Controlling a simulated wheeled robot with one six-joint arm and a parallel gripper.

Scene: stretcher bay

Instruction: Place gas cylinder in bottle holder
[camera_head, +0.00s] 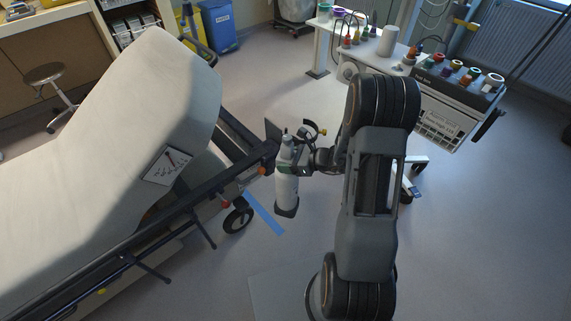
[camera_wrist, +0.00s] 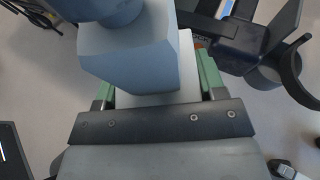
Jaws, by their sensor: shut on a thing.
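The gas cylinder (camera_head: 287,185) is white with a grey top and stands about upright beside the end of the stretcher. My gripper (camera_head: 304,161) is shut on its upper part. In the wrist view, the cylinder's pale blue-grey top block (camera_wrist: 135,55) sits between the green-padded fingers (camera_wrist: 155,92). A dark plate (camera_head: 272,131) beside the cylinder's top looks like part of the bottle holder. In the wrist view, a dark bracket with a curved arm (camera_wrist: 243,43) shows at the right. A dark piece surrounds the cylinder's foot; I cannot tell whether it belongs to the holder.
The stretcher (camera_head: 110,150) with its raised backrest fills the left, its dark rail close to the cylinder. A card (camera_head: 166,166) lies on it. A wheel (camera_head: 238,216) stands below. A cart with coloured-top bottles (camera_head: 455,85) is at back right. The floor at lower right is clear.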

